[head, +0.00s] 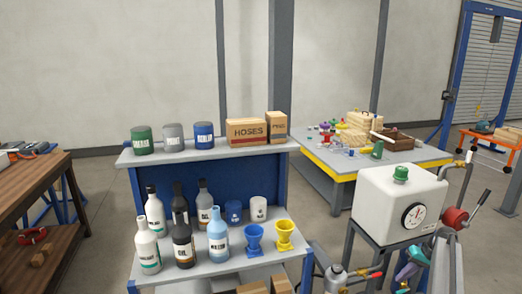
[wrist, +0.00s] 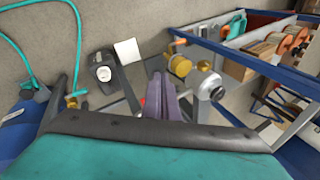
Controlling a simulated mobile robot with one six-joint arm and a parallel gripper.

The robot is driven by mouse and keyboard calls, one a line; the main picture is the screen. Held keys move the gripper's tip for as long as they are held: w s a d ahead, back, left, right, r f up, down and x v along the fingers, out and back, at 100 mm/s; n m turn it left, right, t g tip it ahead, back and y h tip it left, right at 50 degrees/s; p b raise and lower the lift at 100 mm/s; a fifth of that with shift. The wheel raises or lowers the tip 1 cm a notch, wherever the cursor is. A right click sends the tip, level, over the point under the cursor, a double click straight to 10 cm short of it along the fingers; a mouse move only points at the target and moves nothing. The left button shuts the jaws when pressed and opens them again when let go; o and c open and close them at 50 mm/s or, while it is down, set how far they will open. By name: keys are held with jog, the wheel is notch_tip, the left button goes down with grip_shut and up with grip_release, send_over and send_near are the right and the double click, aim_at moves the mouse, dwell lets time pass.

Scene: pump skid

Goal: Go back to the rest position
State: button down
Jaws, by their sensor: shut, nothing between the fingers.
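My gripper (wrist: 166,82) shows in the wrist view as two purple fingers held together with nothing between them. Beyond the fingertips are brass and grey pipe fittings (wrist: 190,72); I cannot tell whether the fingers touch them. In the head view my gripper (head: 404,273) is at the lower right, in front of and below the white tank (head: 391,203) with its round gauge (head: 414,216) and green cap (head: 400,174). Its fingertips are small and partly unclear there.
A blue shelf unit (head: 211,160) holds bottles, funnels, cans and a HOSES box (head: 247,131). A red-handled valve (head: 455,219) sits right of the tank. Pipework (head: 337,277) stands left of my gripper. A cluttered workbench (head: 345,178) is behind. Open floor (head: 493,240) lies at right.

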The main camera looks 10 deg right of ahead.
jog(key=w+a+f+n+g+y, duration=0.1)
jog(key=a+f, duration=0.4)
jog(key=a, duration=0.4)
jog(key=a+f+n+g, duration=0.1)
jog(key=a+f, duration=0.4)
jog(key=a, duration=0.4)
jog(key=s+a+f+n+g, duration=0.1)
jog(key=s+a+f+g, duration=0.1)
jog(key=s+a+f, duration=0.6)
jog(key=s+a+f+n+g, duration=0.1)
jog(key=s+a+f, duration=0.15)
jog(key=a, duration=0.95)
jog(key=s+a+f+g+h, duration=0.1)
jog(key=s+a+f+g, duration=0.15)
jog(key=s+a, duration=0.45)
jog(key=s+a+f+g+h, duration=0.15)
jog(key=s+a+f, duration=0.25)
jog(key=s, duration=0.6)
jog(key=s+m+t+h, duration=0.1)
jog(key=s+h, duration=0.2)
jog(key=s, duration=1.2)
jog(key=shift+d+m, duration=0.25)
jog(key=shift+m, duration=0.05)
